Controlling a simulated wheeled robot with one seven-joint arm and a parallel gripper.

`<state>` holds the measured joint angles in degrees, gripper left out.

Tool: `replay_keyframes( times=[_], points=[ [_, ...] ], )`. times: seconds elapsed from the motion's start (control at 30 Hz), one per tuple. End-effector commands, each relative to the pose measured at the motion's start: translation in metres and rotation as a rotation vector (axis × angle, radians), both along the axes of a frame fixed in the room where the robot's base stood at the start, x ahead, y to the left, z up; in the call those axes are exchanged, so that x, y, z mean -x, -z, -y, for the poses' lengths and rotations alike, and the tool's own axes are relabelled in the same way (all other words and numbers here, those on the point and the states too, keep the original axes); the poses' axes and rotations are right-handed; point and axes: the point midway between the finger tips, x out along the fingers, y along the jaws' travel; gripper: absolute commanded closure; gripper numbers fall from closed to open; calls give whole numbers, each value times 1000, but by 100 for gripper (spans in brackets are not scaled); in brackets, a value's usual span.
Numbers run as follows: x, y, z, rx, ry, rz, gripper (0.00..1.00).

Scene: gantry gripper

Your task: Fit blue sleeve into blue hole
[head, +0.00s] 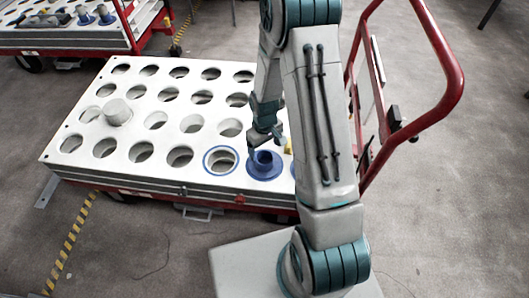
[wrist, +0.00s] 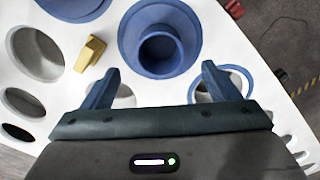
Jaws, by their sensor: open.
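The blue sleeve (head: 264,171) has a wide flange and a raised collar around an opening. It rests on the white board near its front edge. It also shows at the top middle of the wrist view (wrist: 159,66). The blue-ringed hole (head: 206,165) is just left of it, empty; in the wrist view the ring (wrist: 247,80) is partly hidden by a finger. My gripper (head: 263,139) is open and empty. Its fingers (wrist: 160,82) point toward the sleeve from behind and above, apart from it as far as I can tell.
The white board (head: 62,146) has rows of empty holes and sits on a red cart. A white cylinder (head: 117,111) stands on it. A yellow piece (wrist: 90,53) and another blue ring (wrist: 72,12) lie beside the sleeve. A red handle (head: 440,60) rises at the right.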

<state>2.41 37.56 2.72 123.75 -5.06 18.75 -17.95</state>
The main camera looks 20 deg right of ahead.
Motion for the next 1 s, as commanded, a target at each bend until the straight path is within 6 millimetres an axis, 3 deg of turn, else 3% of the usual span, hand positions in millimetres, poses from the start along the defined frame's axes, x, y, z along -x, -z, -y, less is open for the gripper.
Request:
replay_keyframes(
  times=[0.03, 0.1, 0.33, 1.0],
  points=[
    [-1, -17, 0, 0, 0, 5, 18],
    [-1, -31, 0, -1, 0, 5, 18],
    [-1, -63, 0, 0, 0, 2, 18],
    [0, -70, 0, 0, 0, 0, 18]
  ],
)
